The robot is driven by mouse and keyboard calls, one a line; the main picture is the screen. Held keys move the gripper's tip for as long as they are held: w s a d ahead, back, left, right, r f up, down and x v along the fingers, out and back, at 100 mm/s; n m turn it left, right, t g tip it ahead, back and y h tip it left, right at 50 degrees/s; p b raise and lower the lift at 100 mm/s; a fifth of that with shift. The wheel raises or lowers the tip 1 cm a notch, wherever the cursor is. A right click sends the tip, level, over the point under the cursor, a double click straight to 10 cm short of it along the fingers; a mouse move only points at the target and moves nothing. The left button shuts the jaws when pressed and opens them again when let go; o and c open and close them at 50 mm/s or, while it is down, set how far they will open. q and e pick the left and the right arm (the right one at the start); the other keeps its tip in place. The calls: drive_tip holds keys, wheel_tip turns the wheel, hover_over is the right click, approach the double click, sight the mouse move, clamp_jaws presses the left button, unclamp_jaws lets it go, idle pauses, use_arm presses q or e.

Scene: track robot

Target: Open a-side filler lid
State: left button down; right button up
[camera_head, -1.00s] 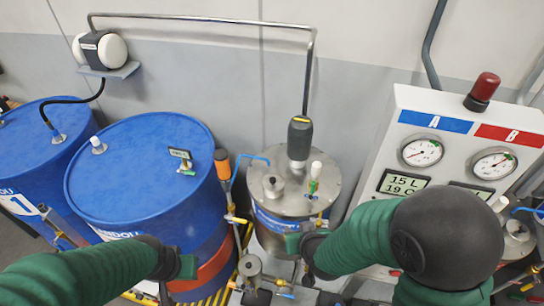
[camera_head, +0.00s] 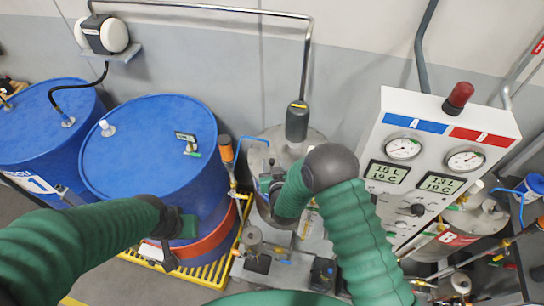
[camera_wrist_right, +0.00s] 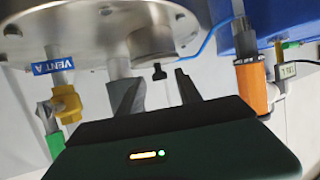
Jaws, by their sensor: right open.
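A "VENT A" pipe (camera_wrist_right: 60,68) with a yellow valve and an orange-bodied fitting (camera_wrist_right: 250,85) flank the gripper. A grey-black fitting (camera_head: 297,120) on a pipe rises behind the tank. Blue drums (camera_head: 150,130) stand left, the gauge panel (camera_head: 430,150) right.

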drive_tip(key=shift+x, duration=1.3)
clamp_jaws()
idle(0.4)
